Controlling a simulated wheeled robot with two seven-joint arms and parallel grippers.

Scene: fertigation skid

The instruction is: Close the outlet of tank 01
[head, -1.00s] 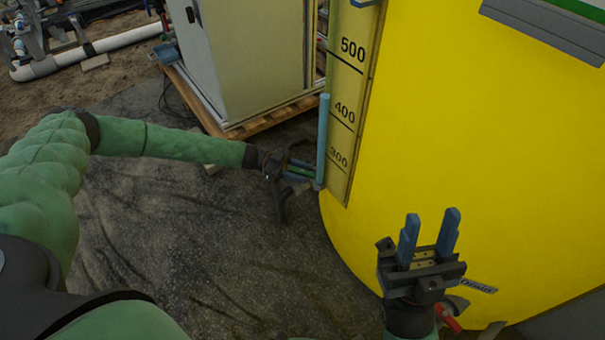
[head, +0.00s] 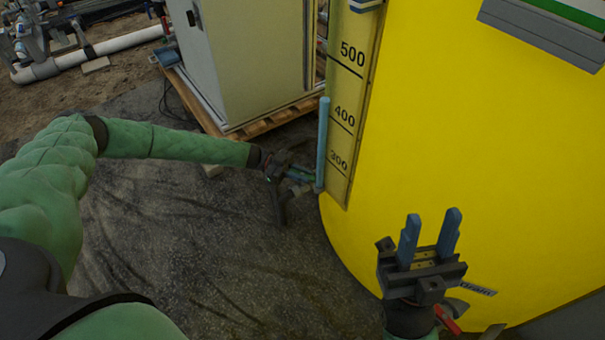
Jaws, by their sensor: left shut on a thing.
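The yellow tank (head: 480,150) fills the right side, with a level scale (head: 348,110) on its left edge. My right gripper (head: 430,240) is open and empty, fingers up, in front of the tank. Below it a red valve lever (head: 448,319) shows beside a drain label (head: 478,290).
A pale cabinet (head: 250,60) stands on a wooden pallet (head: 262,122) behind my left gripper. White pipework (head: 90,52) lies at the far left. The dark ground sheet (head: 200,240) is clear between my left arm and the tank.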

